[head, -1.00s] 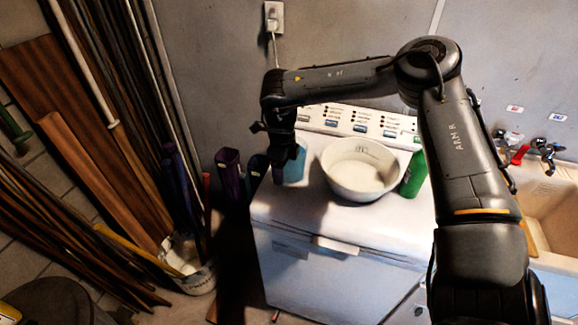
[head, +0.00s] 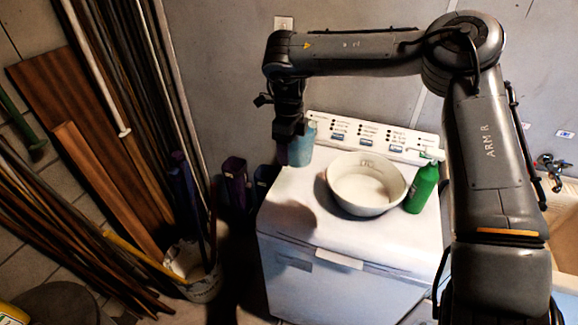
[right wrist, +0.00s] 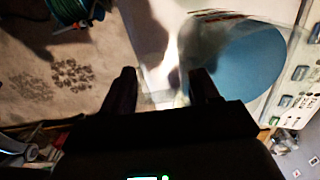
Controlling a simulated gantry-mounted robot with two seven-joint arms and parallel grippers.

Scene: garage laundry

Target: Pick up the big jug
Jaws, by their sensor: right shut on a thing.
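The big jug (head: 303,145) is a blue, partly see-through container, held above the left back part of the white washer's top (head: 310,222). A shadow lies on the washer below it. My right gripper (head: 287,150) reaches down at the jug's left side and is shut on it. In the right wrist view the jug's round blue face (right wrist: 245,62) fills the upper right, beside the right finger. Clear jug material shows near the fingers of my right gripper (right wrist: 160,85); the exact grip spot is dark. My left gripper is not in view.
A white bowl (head: 343,192) and a green bottle (head: 422,188) stand on the washer right of the jug. Dark purple containers (head: 236,182) stand left of the washer. Long poles and boards lean at the left, with a white bucket (head: 203,287). The washer's front top is clear.

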